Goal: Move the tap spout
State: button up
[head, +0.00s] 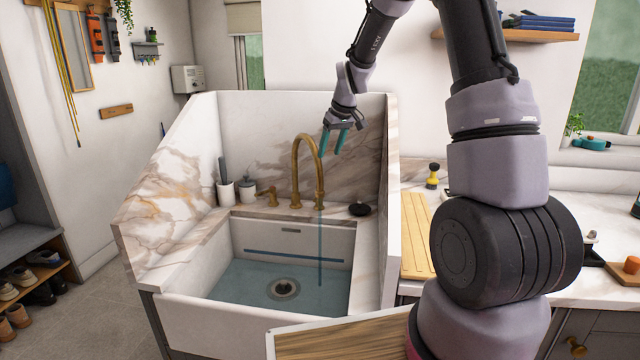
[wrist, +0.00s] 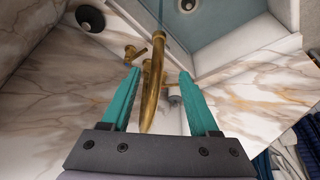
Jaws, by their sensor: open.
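The brass tap spout (head: 307,138) arches up from the back ledge of the sink (head: 225,318), and a thin stream of water falls from its end into the basin. My gripper (head: 334,140) is open beside the upper right of the spout's arch, with its teal fingers pointing down. In the wrist view, the spout (wrist: 151,100) shows between the two open fingers of my gripper (wrist: 162,95). I cannot tell whether either finger touches it.
Marble splash walls (head: 170,160) enclose the sink at the back and sides. A white cup with utensils (head: 226,192) and a lidded jar (head: 247,189) stand left. A black round object (head: 360,209) lies right on the ledge. A wooden board (head: 417,235) lies beyond the right wall.

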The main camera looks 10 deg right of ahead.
aim_at(322, 176)
jog(key=shift+n, duration=0.3)
jog(key=x, duration=1.4)
jog(key=shift+w+f, duration=0.15)
jog(key=shift+w, duration=0.15)
grip_shut()
dwell(0.5)
